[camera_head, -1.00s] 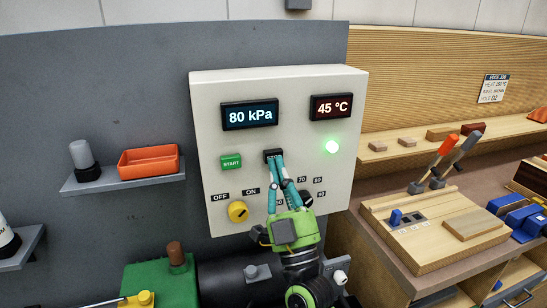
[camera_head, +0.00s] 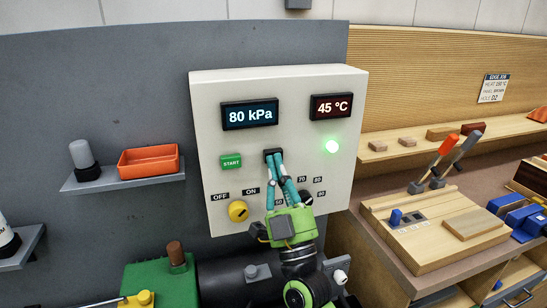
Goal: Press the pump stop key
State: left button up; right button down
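A cream control panel (camera_head: 215,140) stands upright in the middle. A small dark key (camera_head: 272,153), its label not readable, sits right of the green START key (camera_head: 231,161); its lower part is hidden by my fingers. My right gripper (camera_head: 274,163), green with teal fingers, reaches up from below. Its fingers are closed together, with nothing seen between them. The tips are at the dark key and appear to touch it; I cannot tell whether it is pressed in. The pressure display (camera_head: 250,114) reads 80 kPa. My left gripper is not in view.
A yellow knob (camera_head: 238,211) is set between OFF and ON. A dial at lower right is partly hidden by my fingers. A green lamp (camera_head: 332,146) is lit below the 45 °C display (camera_head: 331,107). A wooden bench with levers (camera_head: 437,222) stands right.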

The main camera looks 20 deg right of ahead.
jog(key=shift+w, duration=0.15)
dwell(0.3)
jog(key=shift+s+p, duration=0.35)
jog(key=shift+s, duration=0.6)
jog(key=s+p, duration=0.2)
jog(key=s, duration=0.4)
jog(key=shift+d, duration=0.15)
jog(key=shift+y, duration=0.3)
